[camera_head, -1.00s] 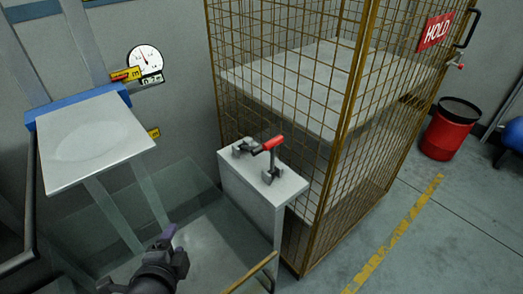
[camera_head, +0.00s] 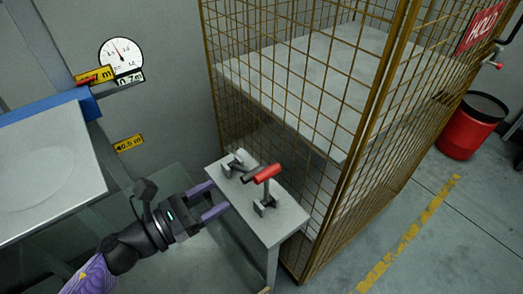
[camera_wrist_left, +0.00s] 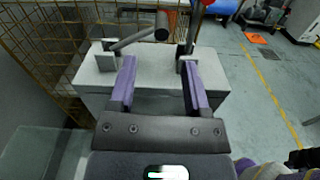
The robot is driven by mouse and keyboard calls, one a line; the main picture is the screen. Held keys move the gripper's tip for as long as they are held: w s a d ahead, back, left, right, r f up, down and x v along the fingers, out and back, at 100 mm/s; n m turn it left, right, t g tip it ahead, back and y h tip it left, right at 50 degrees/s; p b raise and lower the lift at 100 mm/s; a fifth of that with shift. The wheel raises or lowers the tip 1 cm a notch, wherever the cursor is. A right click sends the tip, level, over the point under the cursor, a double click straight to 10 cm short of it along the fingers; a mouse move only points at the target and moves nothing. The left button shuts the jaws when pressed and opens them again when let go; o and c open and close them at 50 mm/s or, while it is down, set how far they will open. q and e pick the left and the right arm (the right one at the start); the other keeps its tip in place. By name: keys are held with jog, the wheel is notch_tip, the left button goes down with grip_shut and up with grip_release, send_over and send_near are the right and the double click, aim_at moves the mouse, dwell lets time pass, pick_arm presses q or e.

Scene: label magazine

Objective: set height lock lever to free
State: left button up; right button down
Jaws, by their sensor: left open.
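The lever has a red handle (camera_head: 267,173) and stands on a small grey pedestal (camera_head: 285,222). Two dark brackets flank it on the pedestal top, and a dark rod reaches from the left bracket (camera_head: 233,165) toward the handle. In the left wrist view the grey rod (camera_wrist_left: 138,38) runs across just beyond the fingers, with a dark end. My left gripper (camera_head: 213,197) is open and empty, at the pedestal's left edge, its purple fingers pointing at the lever. It appears apart from the lever. My right gripper is not in view.
A yellow wire cage (camera_head: 365,150) stands close behind and right of the pedestal. A platform with a grey top (camera_head: 45,165) is at the left, by a wall gauge (camera_head: 121,55). A red bin (camera_head: 465,130) stands at the far right.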

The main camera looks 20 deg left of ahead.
aim_at(254, 171)
pick_arm(q)
jog(key=p+x, duration=0.1)
jog(key=x, duration=0.8)
jog(key=shift+s, duration=0.1)
jog(key=shift+d, duration=0.2)
jog(key=shift+w+d, duration=0.1)
jog(key=shift+w, duration=0.2)
jog(key=shift+c, duration=0.4)
jog(key=c, duration=0.7)
grip_shut()
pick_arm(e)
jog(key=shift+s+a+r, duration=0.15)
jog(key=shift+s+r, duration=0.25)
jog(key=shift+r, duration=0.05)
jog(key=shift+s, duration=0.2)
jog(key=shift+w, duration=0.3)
